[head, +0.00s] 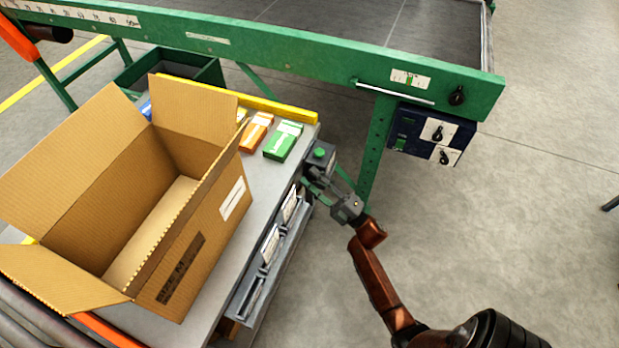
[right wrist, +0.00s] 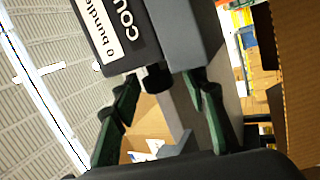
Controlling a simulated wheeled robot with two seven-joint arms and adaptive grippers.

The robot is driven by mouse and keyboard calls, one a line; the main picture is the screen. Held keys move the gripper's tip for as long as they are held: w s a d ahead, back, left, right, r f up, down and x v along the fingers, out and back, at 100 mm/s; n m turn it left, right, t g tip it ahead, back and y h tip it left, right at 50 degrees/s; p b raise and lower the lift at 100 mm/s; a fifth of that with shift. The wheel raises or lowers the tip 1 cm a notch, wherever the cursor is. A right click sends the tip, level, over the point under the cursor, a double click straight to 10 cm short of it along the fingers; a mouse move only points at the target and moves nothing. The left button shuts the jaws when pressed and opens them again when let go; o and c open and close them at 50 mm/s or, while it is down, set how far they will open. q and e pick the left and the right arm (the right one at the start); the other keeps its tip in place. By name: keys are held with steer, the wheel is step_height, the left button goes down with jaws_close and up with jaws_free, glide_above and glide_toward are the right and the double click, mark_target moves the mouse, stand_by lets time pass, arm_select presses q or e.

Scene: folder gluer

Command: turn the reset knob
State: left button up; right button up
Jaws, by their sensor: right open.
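A small grey counter box (head: 322,160) with a green button (head: 319,153) on top stands at the right end of the grey table. In the right wrist view its labelled face (right wrist: 118,30) shows parts of the words "COU" and "0 bundle". A small black knob (right wrist: 157,78) sticks out from the lower edge of that face. My right gripper (head: 318,180) is at the near side of the box. Its green fingers (right wrist: 162,86) are open, one on each side of the knob, with a gap visible. In the head view the knob is hidden. My left gripper is not in view.
An open cardboard box (head: 190,240) fills much of the table (head: 262,178). An orange carton (head: 257,132) and a green carton (head: 283,140) lie behind it. A green conveyor frame (head: 330,62) with a control box (head: 430,133) runs behind.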

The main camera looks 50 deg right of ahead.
steer(key=shift+w+r, duration=0.15)
steer(key=shift+w, duration=0.1)
steer(key=shift+c, duration=0.7)
jaws_close()
